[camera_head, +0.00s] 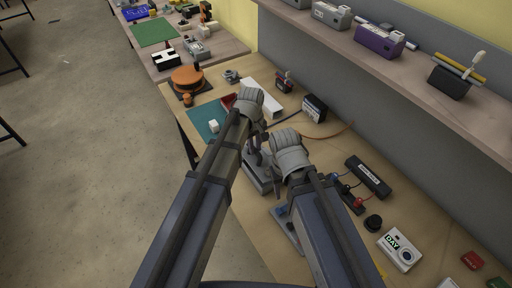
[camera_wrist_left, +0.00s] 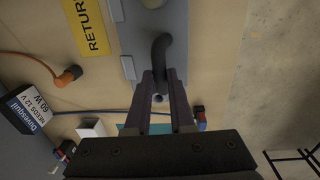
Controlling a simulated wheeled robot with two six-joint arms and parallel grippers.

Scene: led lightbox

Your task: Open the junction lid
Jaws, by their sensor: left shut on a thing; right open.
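A grey box-like unit (camera_head: 258,184), which I take for the junction with its lid, stands on the wooden bench between my arms. In the left wrist view its grey plate (camera_wrist_left: 130,42) carries a dark curved handle (camera_wrist_left: 161,48). My left gripper (camera_wrist_left: 160,80) is shut on this handle; in the head view its tips (camera_head: 254,158) are above the grey unit, partly hidden by my wrist. My right gripper (camera_head: 280,196) is open beside the unit's near right side, mostly hidden behind its own wrist. Whether the lid is raised cannot be told.
A yellow RETURN label (camera_wrist_left: 92,25) lies beside the plate. A black-and-white driver box (camera_head: 315,108) and an orange round stand (camera_head: 187,78) are farther back.

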